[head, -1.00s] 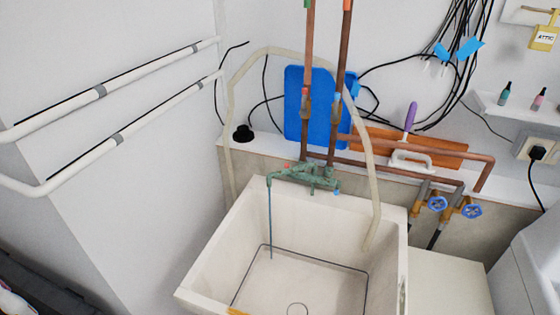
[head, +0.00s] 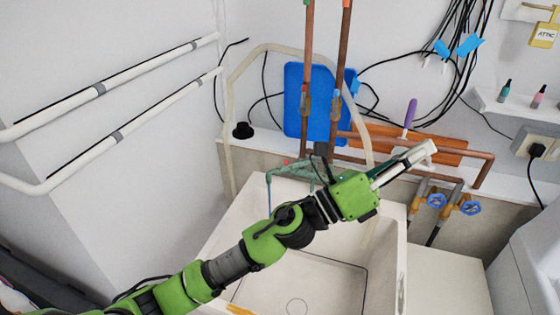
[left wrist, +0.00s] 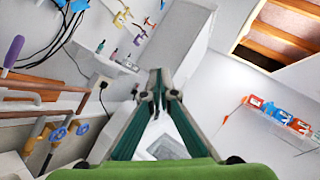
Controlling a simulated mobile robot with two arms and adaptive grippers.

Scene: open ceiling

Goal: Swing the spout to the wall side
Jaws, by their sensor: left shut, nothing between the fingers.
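The green faucet (head: 305,170) stands at the back rim of the white utility sink (head: 398,262). Its thin teal spout (head: 269,188) points left from the faucet body and bends down over the sink's left part. The lower end of the spout is hidden behind my left arm. My left gripper (head: 428,152) is shut and empty. It is raised to the right of the faucet, apart from it, and points right. Its closed fingers also show in the left wrist view (left wrist: 159,84). My right gripper is in neither view.
Two copper pipes (head: 341,60) rise behind the faucet, before a blue board (head: 293,110). A pale hose (head: 232,100) loops over the sink. Blue valve handles (head: 436,201) are at right. White rails (head: 150,113) run along the left wall.

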